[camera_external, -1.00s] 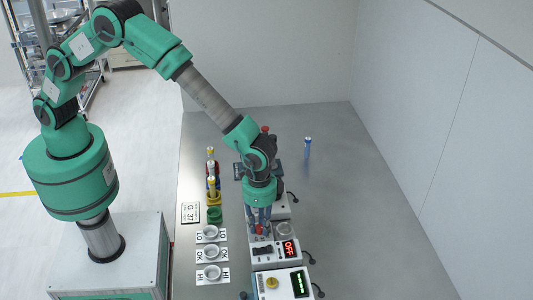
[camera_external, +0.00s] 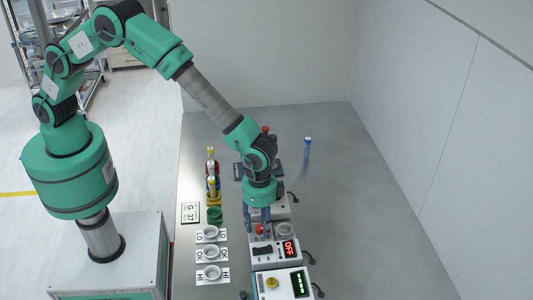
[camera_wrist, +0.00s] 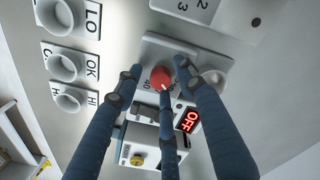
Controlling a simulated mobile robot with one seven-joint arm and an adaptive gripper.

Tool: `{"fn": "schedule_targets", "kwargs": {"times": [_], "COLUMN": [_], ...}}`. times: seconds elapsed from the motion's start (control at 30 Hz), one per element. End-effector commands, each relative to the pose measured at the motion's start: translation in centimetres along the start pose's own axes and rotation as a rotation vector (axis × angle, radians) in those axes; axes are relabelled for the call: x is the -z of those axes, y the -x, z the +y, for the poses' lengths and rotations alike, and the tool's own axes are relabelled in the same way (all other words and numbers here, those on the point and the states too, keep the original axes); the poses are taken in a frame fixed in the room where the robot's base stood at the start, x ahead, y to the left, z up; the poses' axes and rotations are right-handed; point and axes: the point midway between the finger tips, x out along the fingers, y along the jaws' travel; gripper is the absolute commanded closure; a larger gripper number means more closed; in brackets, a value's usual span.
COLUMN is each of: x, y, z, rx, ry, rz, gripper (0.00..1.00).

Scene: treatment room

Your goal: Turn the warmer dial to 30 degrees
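My gripper (camera_external: 258,232) points down over the dial. In the wrist view my gripper's (camera_wrist: 160,72) blue fingers spread around the dial, with visible gaps to left and right. The middle finger overlaps the dial's lower edge, and I cannot tell if it touches. The red display (camera_external: 289,248) reads OFF, beside a black switch (camera_external: 263,250).
A second unit with a yellow knob (camera_external: 271,283) and green display (camera_external: 300,284) stands in front. Cups labelled LO, OK and HI (camera_external: 210,233) line the left. A blue-capped tube (camera_external: 308,146) stands behind right. The table's right side (camera_external: 360,220) is clear.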

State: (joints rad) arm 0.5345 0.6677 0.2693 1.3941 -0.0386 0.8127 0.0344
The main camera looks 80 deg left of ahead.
Motion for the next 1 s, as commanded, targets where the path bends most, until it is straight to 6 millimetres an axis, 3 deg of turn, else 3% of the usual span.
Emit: {"fn": "schedule_targets", "kwargs": {"times": [0.47, 0.67, 1.0], "x": [0.1, 0.2, 0.1], "y": [0.8, 3.0, 8.4], "z": [0.0, 0.0, 0.0], "rx": [0.0, 0.0, 0.0], "ry": [0.001, 0.001, 0.001], "rz": [0.002, 0.005, 0.003], "gripper": [0.59, 0.59, 0.59]}}
